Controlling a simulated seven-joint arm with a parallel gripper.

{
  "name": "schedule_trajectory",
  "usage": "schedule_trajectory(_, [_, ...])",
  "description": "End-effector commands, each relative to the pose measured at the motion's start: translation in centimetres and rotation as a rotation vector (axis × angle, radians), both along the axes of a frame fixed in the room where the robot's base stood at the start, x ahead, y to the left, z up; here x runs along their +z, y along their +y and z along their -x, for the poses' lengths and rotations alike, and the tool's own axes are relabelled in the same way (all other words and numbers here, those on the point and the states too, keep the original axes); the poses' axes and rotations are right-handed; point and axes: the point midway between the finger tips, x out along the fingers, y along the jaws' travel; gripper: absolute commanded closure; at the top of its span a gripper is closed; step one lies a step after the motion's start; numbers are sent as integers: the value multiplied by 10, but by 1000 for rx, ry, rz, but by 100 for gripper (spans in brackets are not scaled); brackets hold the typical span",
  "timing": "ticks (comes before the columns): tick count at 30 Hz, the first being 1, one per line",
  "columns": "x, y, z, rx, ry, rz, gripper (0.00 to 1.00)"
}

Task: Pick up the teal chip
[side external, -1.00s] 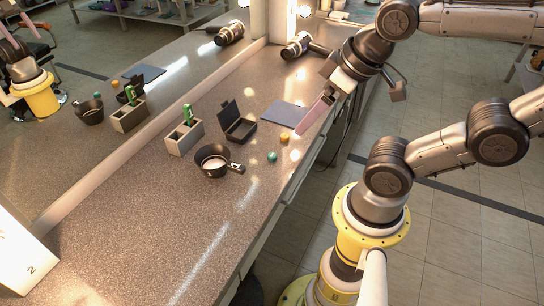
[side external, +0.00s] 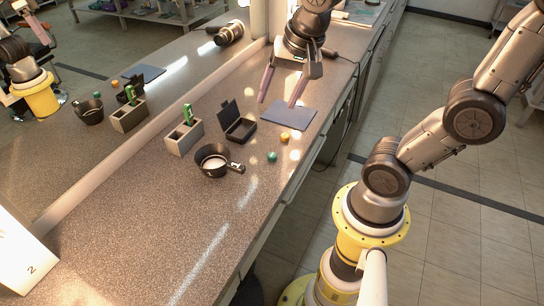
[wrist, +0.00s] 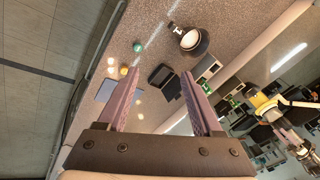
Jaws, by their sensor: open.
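The teal chip (side external: 272,156) is a small round piece on the speckled counter, near its right edge. It also shows in the wrist view (wrist: 138,46), beyond the left finger's tip. My gripper (side external: 278,103) is open and empty, its two mauve fingers pointing down above the counter near the blue mat. In the side view it is farther back than the chip and apart from it. In the wrist view my gripper (wrist: 160,73) has the open black box beyond and between its fingers. An orange chip (side external: 284,136) lies just behind the teal one.
The blue mat (side external: 289,117), an open black box (side external: 238,125), a grey block holder (side external: 185,137) with a green item, and a black handled cup (side external: 213,161) stand around. A mirror (side external: 120,160) along the left reflects them. The front counter is clear.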

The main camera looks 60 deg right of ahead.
Motion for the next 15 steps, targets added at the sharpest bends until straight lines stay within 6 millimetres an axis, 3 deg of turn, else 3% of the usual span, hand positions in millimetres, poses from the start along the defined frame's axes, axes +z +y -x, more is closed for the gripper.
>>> schedule_trajectory(3, [-31,-23,-30,-243,116,-66,33])
schedule_trajectory(6, [-57,-40,-44,-364,197,-92,33])
schedule_trajectory(9, [-80,-53,-48,-411,262,-102,33])
schedule_trajectory(15, [-103,-63,-44,-447,328,-111,33])
